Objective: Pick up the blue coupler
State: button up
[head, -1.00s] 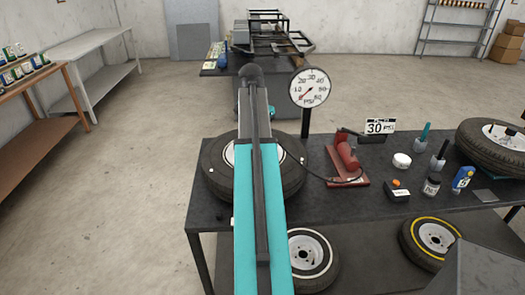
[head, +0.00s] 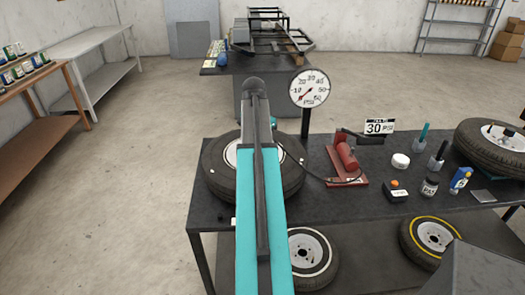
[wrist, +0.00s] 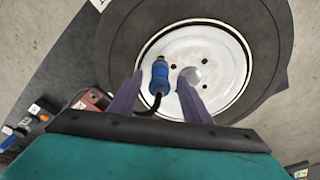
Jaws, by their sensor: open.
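The blue coupler (wrist: 160,76) shows in the wrist view over the white wheel rim, on the end of a black hose. It lies in the gap between the two fingers of my gripper (wrist: 163,80), nearer the left finger. My gripper is open and its fingers point at the rim. I cannot tell how far the fingertips are above the coupler. In the head view my arm covers the middle of the tire (head: 218,172), and the coupler and fingers are hidden there.
A red pump (head: 346,158) with a hose stands right of the tire on the dark table (head: 330,205). A round pressure gauge (head: 309,88) rises behind it. Bottles, a white jar (head: 401,160) and another tire (head: 492,145) occupy the table's right side.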

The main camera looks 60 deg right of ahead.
jog(key=shift+d+f, duration=0.15)
jog(key=shift+f, duration=0.8)
grip_shut()
jog(key=shift+r, duration=0.2)
jog(key=shift+r+b, duration=0.75)
jog(key=shift+r, duration=0.75)
jog(key=s+a+b, duration=0.2)
jog(key=s+a, duration=0.2)
jog(key=a, duration=0.3)
jog(key=s+a+r+b, duration=0.1)
jog(key=s+a+b, duration=0.1)
jog(key=a, duration=0.5)
jog(key=shift+s+r, duration=0.3)
jog(key=shift+s, duration=0.6)
jog(key=shift+r, duration=0.1)
